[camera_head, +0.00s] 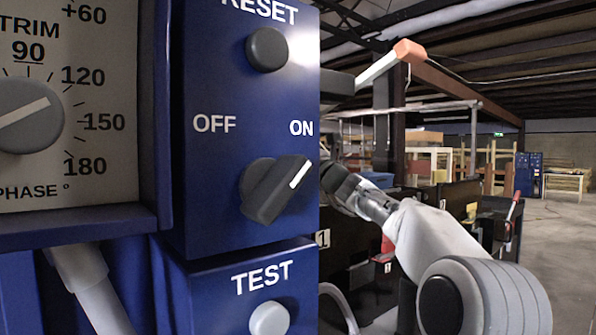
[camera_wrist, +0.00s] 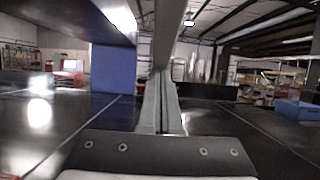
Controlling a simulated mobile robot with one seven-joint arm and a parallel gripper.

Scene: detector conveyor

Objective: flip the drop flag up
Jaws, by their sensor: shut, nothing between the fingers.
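A pale bar with an orange-red end (camera_head: 408,51) slants up to the right from behind the blue control box in the head view. It may be the drop flag, but I cannot be sure. In the wrist view my gripper (camera_wrist: 161,75) is shut and empty, its two long grey fingers side by side pointing ahead. A grey bar (camera_wrist: 170,30) runs down from the top of that view to just above the fingertips. I cannot tell whether they touch it. In the head view my arm reaches behind the right edge of the box, which hides the fingertips.
The blue control box (camera_head: 225,200) fills the left foreground, with a dark ON/OFF knob (camera_head: 275,188), a RESET button (camera_head: 267,49) and a TEST button (camera_head: 269,319). Glossy black surfaces (camera_wrist: 85,120) lie under my gripper. A blue block (camera_wrist: 112,70) stands ahead left. Open floor (camera_head: 560,240) lies at right.

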